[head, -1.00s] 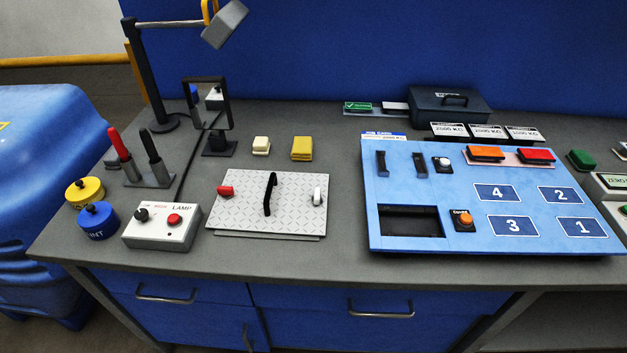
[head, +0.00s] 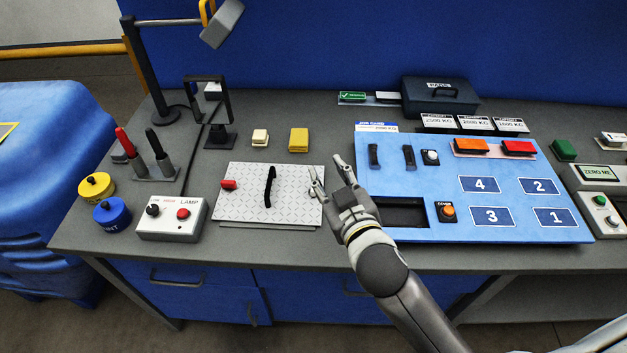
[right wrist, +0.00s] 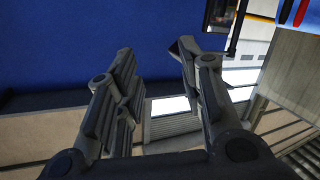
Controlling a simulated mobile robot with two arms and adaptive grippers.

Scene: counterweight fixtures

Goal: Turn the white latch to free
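The grey diamond-tread plate (head: 242,205) lies on the bench with a black handle (head: 269,187) in its middle. My left gripper is out of view.
The blue panel (head: 512,170) stands close to the right of my gripper. A lamp box (head: 171,218) is left of the plate.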

